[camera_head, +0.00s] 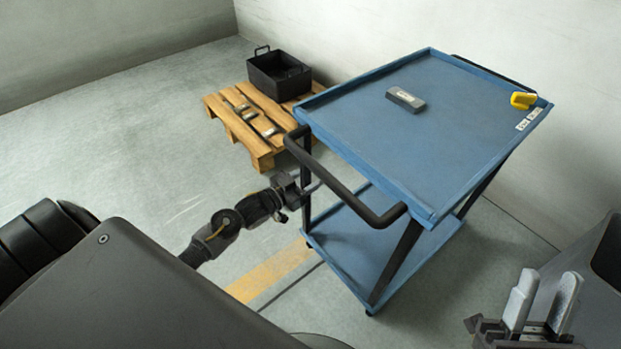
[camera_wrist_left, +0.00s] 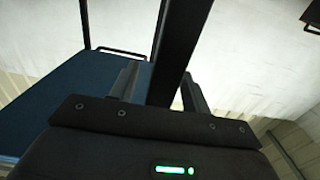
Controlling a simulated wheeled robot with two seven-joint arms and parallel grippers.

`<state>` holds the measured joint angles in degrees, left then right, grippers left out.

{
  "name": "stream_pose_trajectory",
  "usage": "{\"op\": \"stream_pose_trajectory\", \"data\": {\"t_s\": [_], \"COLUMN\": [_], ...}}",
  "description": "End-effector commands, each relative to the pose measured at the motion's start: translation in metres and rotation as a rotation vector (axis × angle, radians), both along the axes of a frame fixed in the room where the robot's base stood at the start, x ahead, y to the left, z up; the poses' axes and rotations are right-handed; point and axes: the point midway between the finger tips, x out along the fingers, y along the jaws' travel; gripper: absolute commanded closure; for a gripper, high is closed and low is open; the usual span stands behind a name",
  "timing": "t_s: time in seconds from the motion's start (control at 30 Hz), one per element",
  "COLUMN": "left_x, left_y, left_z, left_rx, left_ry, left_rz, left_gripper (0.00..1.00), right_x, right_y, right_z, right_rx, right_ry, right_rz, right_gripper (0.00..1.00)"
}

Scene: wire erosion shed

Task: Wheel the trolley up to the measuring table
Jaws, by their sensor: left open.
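The trolley (camera_head: 450,130) stands on the floor right of centre, with a blue top tray, a blue lower shelf (camera_head: 345,262) and dark legs. Its black push handle (camera_head: 345,188) sticks out on the near left side. My left gripper (camera_head: 312,186) is beside the handle, below its left part, with its jaws open. In the left wrist view a dark bar (camera_wrist_left: 182,45) runs between the fingers; I cannot tell whether it touches them. Blue trolley surface (camera_wrist_left: 45,115) shows at left there. My right gripper (camera_head: 542,298) is open and empty at bottom right. I see no measuring table.
A grey block (camera_head: 406,99) and a yellow item (camera_head: 523,100) lie on the trolley's top. A wooden pallet (camera_head: 262,160) with a black crate (camera_head: 278,75) and several small metal pieces sits behind left. Walls close the back and right. Floor at left is clear.

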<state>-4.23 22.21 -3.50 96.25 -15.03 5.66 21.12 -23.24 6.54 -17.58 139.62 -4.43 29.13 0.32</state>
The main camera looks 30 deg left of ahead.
Motion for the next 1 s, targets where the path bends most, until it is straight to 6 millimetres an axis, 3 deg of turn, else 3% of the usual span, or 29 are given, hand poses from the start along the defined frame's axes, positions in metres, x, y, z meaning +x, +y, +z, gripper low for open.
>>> {"op": "stream_pose_trajectory", "data": {"t_s": [0.27, 0.63, 1.0], "left_x": [0.0009, 0.0007, 0.0005], "left_y": [-0.0006, -0.0006, -0.0009], "left_z": [0.0001, 0.0002, 0.0001], "left_rx": [0.0, 0.0, 0.0], "left_ry": [0.0, 0.0, 0.0], "left_rz": [0.0, -0.001, -0.001], "left_gripper": [0.53, 0.99, 1.0], "right_x": [-0.0004, -0.0005, -0.0004], "right_y": [-0.0004, -0.0003, -0.0001], "right_z": [0.0005, 0.0006, 0.0006], "right_rx": [0.002, 0.002, 0.002], "right_ry": [-0.005, -0.005, -0.004], "right_rz": [-0.001, 0.0, 0.0], "right_gripper": [0.64, 0.64, 0.64]}}
